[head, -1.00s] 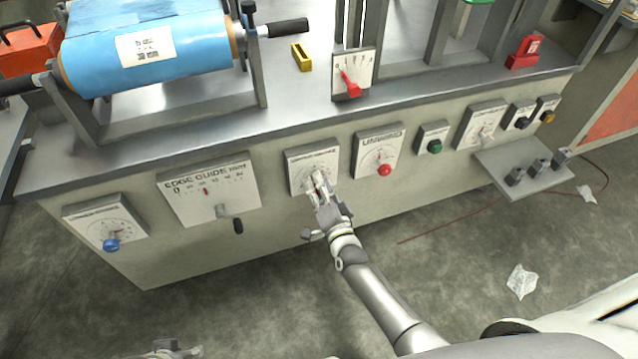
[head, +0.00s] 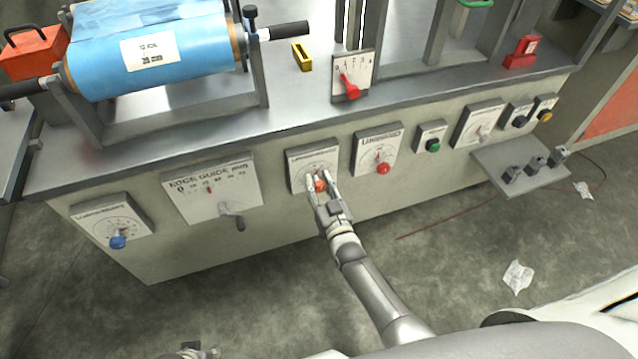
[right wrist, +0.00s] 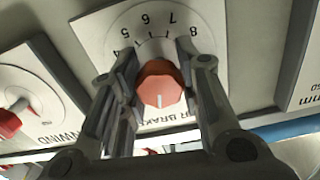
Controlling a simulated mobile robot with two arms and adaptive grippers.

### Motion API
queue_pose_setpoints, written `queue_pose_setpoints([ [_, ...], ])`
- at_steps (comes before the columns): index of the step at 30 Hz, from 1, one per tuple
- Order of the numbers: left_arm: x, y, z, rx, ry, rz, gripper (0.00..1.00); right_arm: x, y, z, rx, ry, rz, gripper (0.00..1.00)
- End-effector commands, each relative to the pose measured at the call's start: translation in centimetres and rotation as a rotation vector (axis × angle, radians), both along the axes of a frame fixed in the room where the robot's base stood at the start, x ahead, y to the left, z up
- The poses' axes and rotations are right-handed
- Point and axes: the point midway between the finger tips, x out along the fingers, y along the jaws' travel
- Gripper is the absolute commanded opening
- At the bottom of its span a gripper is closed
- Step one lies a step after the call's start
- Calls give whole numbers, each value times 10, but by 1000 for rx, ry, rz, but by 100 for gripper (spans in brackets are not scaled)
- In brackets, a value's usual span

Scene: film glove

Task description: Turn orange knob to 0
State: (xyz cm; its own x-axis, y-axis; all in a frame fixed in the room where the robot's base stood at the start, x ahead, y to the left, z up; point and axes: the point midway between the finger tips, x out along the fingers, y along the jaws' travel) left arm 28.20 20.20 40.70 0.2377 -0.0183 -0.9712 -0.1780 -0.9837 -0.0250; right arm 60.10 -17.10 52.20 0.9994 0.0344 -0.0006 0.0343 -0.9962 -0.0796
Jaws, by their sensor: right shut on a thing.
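The orange knob (head: 320,185) sits on a white dial plate (head: 301,158) on the front of the bench. My right gripper (head: 321,180) is at this plate and is shut on the knob, one finger on each side. In the right wrist view the knob (right wrist: 160,84) lies between the fingers of the right gripper (right wrist: 165,63). A white line on the knob points down in that picture, towards the plate's label. The numbers 4 to 8 show upside down above it; 0 is not readable. A grey part at the bottom edge, perhaps my left gripper (head: 190,351), is mostly cut off.
A red knob (head: 383,168) on its own plate is close on the right. The edge guide plate (head: 213,190) with a lever is on the left, and a blue knob (head: 118,242) is farther left. A small shelf (head: 520,166) juts out at the right.

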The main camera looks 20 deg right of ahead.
Motion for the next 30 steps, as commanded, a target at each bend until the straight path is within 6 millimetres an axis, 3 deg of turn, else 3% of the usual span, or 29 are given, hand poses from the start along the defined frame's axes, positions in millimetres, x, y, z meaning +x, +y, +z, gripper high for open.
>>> queue_pose_setpoints([
  [13,-2,0,-9,0,3,-1,32,0,0,0,-265,-8,-1,8],
  [30,-5,0,-13,2,13,-2,32,0,0,0,-322,-12,0,8],
])
